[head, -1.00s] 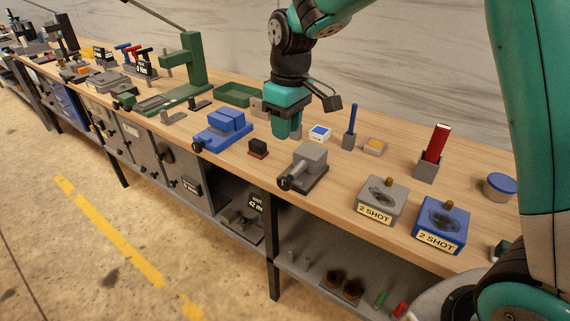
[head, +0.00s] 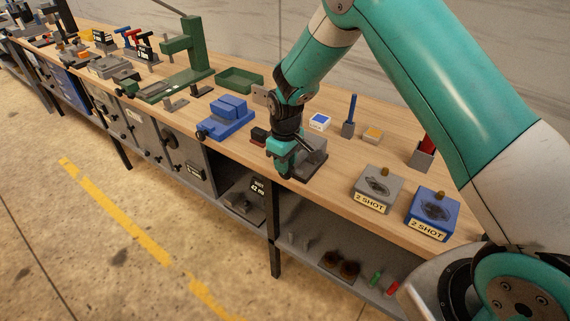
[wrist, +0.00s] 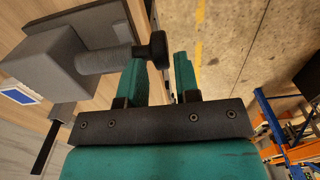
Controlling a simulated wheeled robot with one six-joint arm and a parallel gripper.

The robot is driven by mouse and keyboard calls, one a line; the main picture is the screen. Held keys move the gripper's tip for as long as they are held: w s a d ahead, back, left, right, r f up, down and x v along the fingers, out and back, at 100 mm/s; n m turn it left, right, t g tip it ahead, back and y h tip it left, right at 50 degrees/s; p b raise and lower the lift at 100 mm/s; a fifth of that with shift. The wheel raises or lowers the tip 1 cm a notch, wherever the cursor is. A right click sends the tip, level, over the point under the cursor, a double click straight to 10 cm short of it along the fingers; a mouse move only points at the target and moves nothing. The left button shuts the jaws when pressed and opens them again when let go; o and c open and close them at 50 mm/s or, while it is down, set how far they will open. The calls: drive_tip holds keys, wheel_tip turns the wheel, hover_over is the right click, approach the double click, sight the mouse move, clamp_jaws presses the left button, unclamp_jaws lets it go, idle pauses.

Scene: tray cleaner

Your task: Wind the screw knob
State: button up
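The grey vise-like block (head: 314,160) sits on the bench near its front edge, partly hidden behind my gripper in the head view. In the wrist view its body (wrist: 45,65) is at upper left, with a round grey screw shaft (wrist: 103,58) ending in a black screw knob (wrist: 157,45). My gripper (head: 280,176) hangs at the bench's front edge, in front of the block. In the wrist view my gripper (wrist: 160,64) is open, with the knob in line with the gap between its fingertips. Contact with the knob cannot be told.
A blue vise (head: 226,120) stands to the left and a small dark red block (head: 259,134) lies behind my gripper. Grey and blue "2 SHOT" boxes (head: 376,190) (head: 433,213) stand to the right. Open floor lies in front of the bench.

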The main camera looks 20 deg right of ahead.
drive_tip(key=shift+f, duration=1.4)
clamp_jaws()
